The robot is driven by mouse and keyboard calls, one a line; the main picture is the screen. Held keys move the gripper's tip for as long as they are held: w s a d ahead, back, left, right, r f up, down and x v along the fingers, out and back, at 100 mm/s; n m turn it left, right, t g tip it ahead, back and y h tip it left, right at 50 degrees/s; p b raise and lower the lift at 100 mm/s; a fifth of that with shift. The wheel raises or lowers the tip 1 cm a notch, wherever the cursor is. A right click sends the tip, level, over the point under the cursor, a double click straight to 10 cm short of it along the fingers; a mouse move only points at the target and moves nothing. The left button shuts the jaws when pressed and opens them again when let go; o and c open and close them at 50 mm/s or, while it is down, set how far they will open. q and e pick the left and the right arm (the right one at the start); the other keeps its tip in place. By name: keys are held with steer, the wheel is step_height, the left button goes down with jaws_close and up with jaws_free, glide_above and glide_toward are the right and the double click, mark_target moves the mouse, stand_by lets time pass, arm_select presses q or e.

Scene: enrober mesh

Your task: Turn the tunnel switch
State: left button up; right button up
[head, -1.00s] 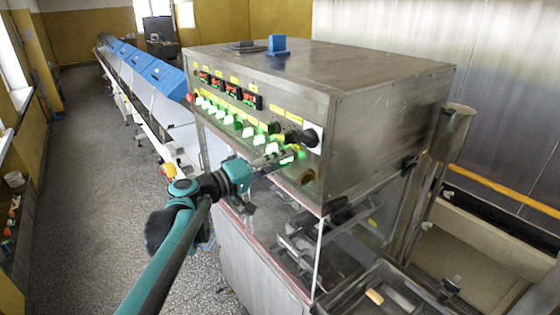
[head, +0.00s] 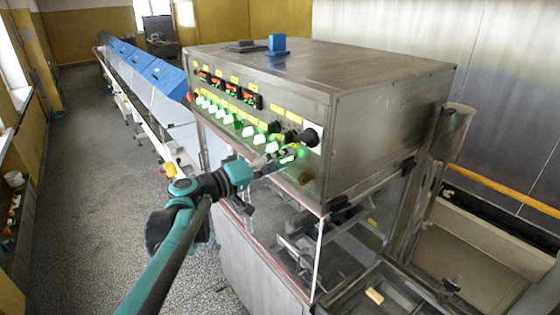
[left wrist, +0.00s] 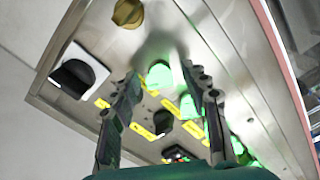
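The steel control box (head: 385,130) has a front panel with a row of green-lit switches (head: 229,119); these also show in the left wrist view (left wrist: 187,107). The yellow labels are too small to read, so I cannot tell which is the tunnel switch. My left gripper (head: 284,157) is at the right end of this row. In the left wrist view my left gripper (left wrist: 160,74) is open, its fingers on either side of a green-lit switch (left wrist: 159,76). I cannot tell whether they touch it. My right gripper is not in view.
A large black rotary knob (head: 309,137) on a white plate and a brass-coloured knob (head: 306,177) are close to the gripper. Small red displays (head: 217,83) are above the switches. A blue block (head: 277,43) stands on the box. Open floor (head: 95,180) lies left.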

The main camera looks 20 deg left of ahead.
arm_select(q)
steer(key=v, duration=1.2)
steer(key=shift+a, duration=0.1)
